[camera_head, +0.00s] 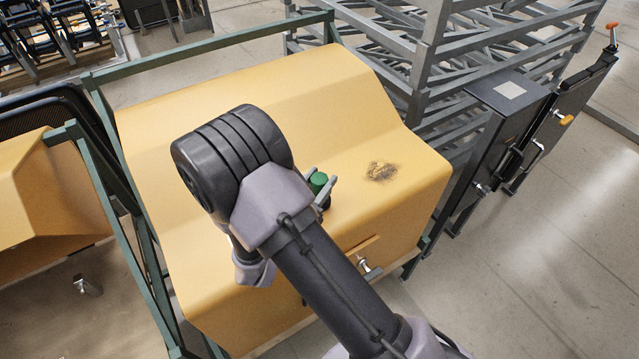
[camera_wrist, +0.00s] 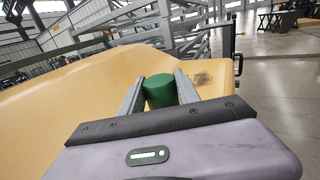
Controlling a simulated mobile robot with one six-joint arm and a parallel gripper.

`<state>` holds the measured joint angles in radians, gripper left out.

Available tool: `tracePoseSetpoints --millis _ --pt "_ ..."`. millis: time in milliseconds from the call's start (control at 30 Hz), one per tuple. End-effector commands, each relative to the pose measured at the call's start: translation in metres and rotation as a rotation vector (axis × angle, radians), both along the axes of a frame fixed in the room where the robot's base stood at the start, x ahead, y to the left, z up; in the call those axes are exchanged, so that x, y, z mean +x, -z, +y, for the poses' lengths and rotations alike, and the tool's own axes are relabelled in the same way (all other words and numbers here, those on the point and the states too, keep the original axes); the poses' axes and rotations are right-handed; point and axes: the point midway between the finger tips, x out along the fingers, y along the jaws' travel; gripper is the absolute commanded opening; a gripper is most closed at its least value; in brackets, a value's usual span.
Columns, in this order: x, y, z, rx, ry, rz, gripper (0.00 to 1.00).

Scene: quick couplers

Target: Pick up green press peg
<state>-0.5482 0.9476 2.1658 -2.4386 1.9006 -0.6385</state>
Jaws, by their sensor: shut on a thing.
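The green press peg (camera_head: 318,181) is a short green cylinder that shows just past my wrist, over the yellow housing's lower ledge. My gripper (camera_wrist: 160,88) is shut on it in the wrist view, with one grey finger on each side of the green peg (camera_wrist: 160,91). In the head view my gripper (camera_head: 322,187) is mostly hidden behind my arm, with a finger showing beside the peg. The peg's lower part is hidden, so I cannot tell whether it touches the surface.
The yellow housing (camera_head: 270,95) sits in a green frame (camera_head: 215,45). A dark smudge (camera_head: 381,171) marks its ledge right of the peg. A metal fitting (camera_head: 368,268) sticks out of its front. Grey racks (camera_head: 430,50) and a dark cabinet (camera_head: 510,100) stand at the right.

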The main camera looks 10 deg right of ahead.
Motion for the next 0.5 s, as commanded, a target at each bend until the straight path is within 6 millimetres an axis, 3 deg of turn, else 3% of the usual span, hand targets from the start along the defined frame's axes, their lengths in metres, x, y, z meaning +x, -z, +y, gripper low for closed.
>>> tracePoseSetpoints --millis 200,500 --pt "-0.001 -0.033 0.003 0.001 -0.001 -0.001 0.0" --pt "-0.045 -0.039 0.066 0.0 -0.008 0.0 0.0"
